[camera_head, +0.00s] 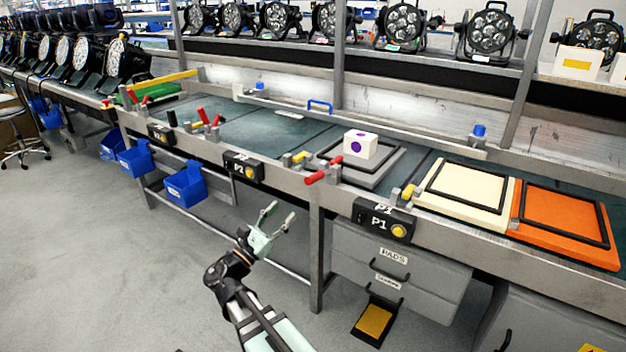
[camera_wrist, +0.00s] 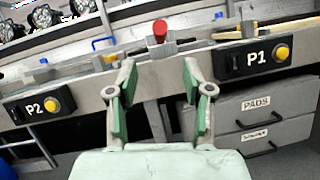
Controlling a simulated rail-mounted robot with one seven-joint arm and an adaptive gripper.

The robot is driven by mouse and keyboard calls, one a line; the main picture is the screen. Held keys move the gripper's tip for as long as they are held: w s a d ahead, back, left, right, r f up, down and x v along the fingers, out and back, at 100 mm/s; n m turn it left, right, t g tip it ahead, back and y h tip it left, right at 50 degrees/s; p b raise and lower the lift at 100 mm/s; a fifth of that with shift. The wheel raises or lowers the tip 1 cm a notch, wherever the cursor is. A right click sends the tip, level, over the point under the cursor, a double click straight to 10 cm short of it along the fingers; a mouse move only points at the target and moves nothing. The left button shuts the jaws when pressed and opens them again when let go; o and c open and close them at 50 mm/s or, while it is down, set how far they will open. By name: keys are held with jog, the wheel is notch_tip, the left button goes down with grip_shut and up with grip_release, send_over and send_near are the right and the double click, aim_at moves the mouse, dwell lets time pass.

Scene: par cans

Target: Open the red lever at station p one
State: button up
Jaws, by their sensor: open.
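The red lever (camera_head: 322,172) sits on the bench's front edge, just left of the black P1 box (camera_head: 384,220). In the wrist view the red lever (camera_wrist: 160,29) shows end-on, above and between my fingertips, with the P1 box (camera_wrist: 253,59) to its right. My gripper (camera_head: 278,217) is open and empty, in front of the bench and below the lever, apart from it. In the wrist view my gripper (camera_wrist: 158,75) shows both fingers spread with green pads. A white block with purple dots (camera_head: 359,147) stands on a grey framed plate (camera_head: 368,168) behind the lever.
A P2 box (camera_head: 243,167) is further left, with other red levers (camera_head: 203,116) beyond it. A cream plate (camera_head: 464,192) and an orange plate (camera_head: 562,222) lie to the right. Drawers (camera_head: 400,265) are under P1. Blue bins (camera_head: 186,184) hang at left. Floor is clear at left.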

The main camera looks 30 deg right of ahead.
aim_at(313, 178)
jog(key=b+x, duration=0.1)
jog(key=x, duration=1.3)
jog(key=shift+d+b, duration=0.15)
jog(key=shift+b, duration=0.15)
grip_shut()
